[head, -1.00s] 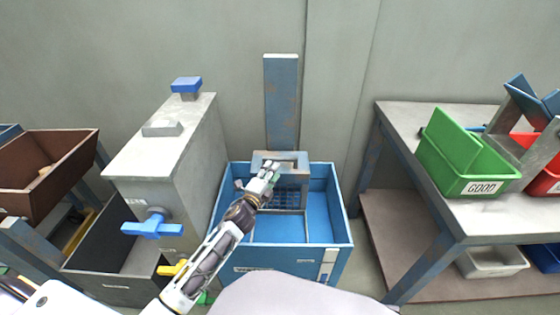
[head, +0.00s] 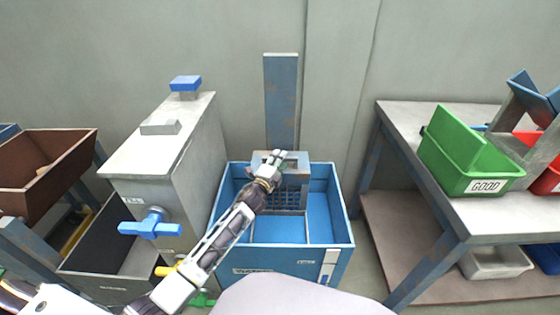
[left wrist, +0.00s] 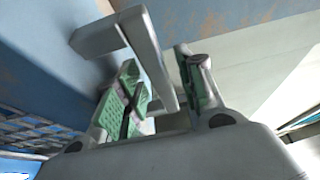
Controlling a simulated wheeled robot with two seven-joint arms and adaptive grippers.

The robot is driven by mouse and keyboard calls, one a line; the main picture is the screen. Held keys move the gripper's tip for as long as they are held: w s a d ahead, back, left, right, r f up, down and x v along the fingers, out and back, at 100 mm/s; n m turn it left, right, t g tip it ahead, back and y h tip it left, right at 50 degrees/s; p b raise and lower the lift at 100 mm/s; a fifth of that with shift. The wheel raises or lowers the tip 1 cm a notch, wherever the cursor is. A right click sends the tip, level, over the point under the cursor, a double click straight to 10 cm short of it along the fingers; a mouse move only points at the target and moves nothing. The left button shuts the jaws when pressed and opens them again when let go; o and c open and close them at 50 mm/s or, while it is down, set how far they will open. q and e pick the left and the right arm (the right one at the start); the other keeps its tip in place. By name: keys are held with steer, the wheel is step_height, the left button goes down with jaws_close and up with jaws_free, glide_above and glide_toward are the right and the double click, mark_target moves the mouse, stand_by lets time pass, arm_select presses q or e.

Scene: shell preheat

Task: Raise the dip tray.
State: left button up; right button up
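The dip tray (head: 291,198) is a grey-blue mesh basket with a grey handle frame on top. It sits inside the blue tank (head: 340,225), against a tall blue-grey post (head: 281,100). My left gripper (head: 272,158) is at the left part of the handle and hides some of it. In the left wrist view the grey handle bar (left wrist: 150,58) passes between the two green-padded fingers (left wrist: 163,88). The fingers stand apart, and gaps seem to show beside the bar. Part of the mesh (left wrist: 35,130) shows at the left. My right gripper is not in view.
A grey cabinet (head: 150,165) with a blue cross handle (head: 150,229) stands left of the tank. A workbench (head: 400,115) with a green bin (head: 475,165) stands to the right. Above the tank, right of the post, is clear.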

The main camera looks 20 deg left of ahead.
arm_select(q)
steer(key=shift+w+d, duration=0.1)
steer(key=shift+w, duration=0.4)
jaws_close()
